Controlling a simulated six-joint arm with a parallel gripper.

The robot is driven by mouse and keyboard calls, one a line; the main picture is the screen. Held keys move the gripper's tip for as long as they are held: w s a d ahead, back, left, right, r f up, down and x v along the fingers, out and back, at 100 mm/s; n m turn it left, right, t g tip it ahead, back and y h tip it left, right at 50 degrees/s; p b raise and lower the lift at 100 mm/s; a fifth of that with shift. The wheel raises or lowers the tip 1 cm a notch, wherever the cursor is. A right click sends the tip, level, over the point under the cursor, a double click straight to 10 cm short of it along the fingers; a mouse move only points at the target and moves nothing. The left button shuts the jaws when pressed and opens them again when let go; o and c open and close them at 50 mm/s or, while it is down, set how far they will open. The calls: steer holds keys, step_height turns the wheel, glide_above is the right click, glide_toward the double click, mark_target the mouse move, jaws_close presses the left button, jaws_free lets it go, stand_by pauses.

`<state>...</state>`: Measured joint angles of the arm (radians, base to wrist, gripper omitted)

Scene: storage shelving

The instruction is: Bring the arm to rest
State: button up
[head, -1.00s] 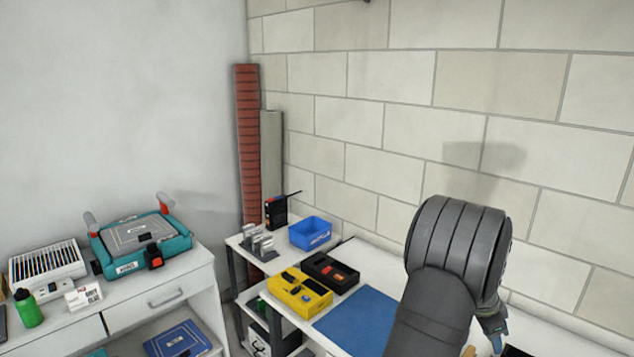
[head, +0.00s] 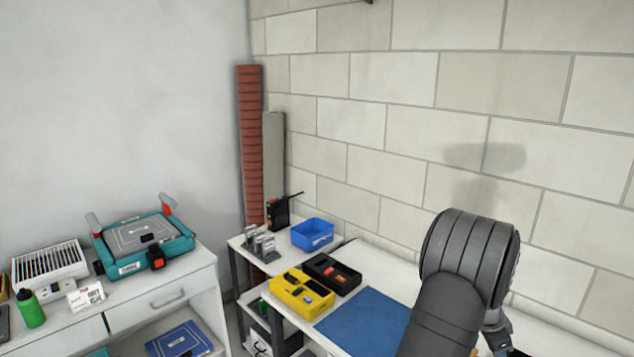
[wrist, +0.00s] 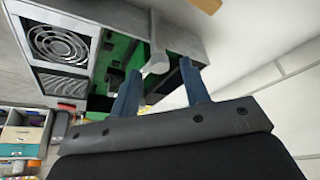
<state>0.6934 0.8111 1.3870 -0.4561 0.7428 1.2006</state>
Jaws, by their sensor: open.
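My gripper (wrist: 161,82) shows in the wrist view with two blue fingers spread apart. A light grey curved piece (wrist: 157,58) shows between and beyond the fingers; I cannot tell whether they touch it. In the head view my dark grey arm fills the lower right, over the white bench, and hides most of the gripper. In the wrist view a grey metal case (wrist: 120,22) with a round fan grille and a green board inside lies just beyond the fingers.
On the bench in the head view are a blue mat (head: 365,318), a yellow case (head: 300,290), a black case (head: 331,273) and a blue bin (head: 312,234). A brick wall (head: 400,110) stands behind.

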steer(key=v, duration=1.6)
steer(key=x, duration=1.7)
steer(key=shift+s+r+n, duration=0.1)
steer(key=shift+s+n, duration=0.05)
steer(key=shift+n, duration=0.55)
steer(key=shift+s+n+t+y, duration=0.15)
steer(key=shift+n+t, duration=0.5)
steer(key=shift+n, duration=0.75)
steer(key=shift+n+t+y, duration=0.15)
steer(key=shift+n+t, duration=0.5)
steer(key=shift+n, duration=0.75)
steer(key=shift+s+d+n+t+y, duration=0.15)
steer(key=shift+n+t+y, duration=0.3)
steer(key=shift+n, duration=1.15)
steer(key=shift+d+n+t+y, duration=0.1)
steer(key=shift+n+t+y, duration=0.35)
steer(key=shift+n, duration=1.25)
steer(key=shift+n, duration=0.3)
